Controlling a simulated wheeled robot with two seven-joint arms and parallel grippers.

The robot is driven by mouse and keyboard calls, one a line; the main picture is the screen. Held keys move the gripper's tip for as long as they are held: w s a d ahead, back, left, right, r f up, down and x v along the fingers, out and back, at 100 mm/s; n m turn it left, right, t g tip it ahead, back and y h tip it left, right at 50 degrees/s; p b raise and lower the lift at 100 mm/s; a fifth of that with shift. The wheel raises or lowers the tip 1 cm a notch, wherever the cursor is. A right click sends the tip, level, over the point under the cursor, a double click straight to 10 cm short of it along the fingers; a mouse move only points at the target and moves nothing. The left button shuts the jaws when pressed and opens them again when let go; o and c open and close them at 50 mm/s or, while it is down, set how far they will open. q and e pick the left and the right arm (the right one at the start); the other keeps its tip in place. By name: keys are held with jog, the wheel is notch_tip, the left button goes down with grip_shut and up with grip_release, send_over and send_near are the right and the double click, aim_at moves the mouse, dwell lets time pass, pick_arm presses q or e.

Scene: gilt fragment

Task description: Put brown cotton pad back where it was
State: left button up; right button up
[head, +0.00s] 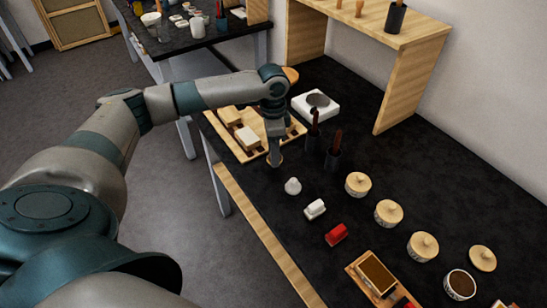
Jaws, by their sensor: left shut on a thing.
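My left gripper (276,152) reaches down over the black worktop, beside the right front edge of a slatted wooden tray (249,157). It is shut on a small tan-brown thing, which I take to be the brown cotton pad (275,161); the fingers hide most of it. I cannot tell whether the pad touches the worktop. Pale blocks (248,138) lie on the tray. My right gripper is out of view.
A white device (316,105) is behind. A white knob-shaped piece (293,186), a white block (315,209), a red block (337,234) and lidded jars (358,184) stand nearer.

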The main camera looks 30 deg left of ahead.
pick_arm(q)
notch_tip(320, 180, down, 3)
jog(key=shift+r+p, duration=0.1)
jog(key=shift+p, duration=0.4)
jog(key=shift+f, duration=0.25)
jog(key=o, duration=1)
jog(key=shift+o, duration=0.2)
jog(key=shift+r, duration=0.15)
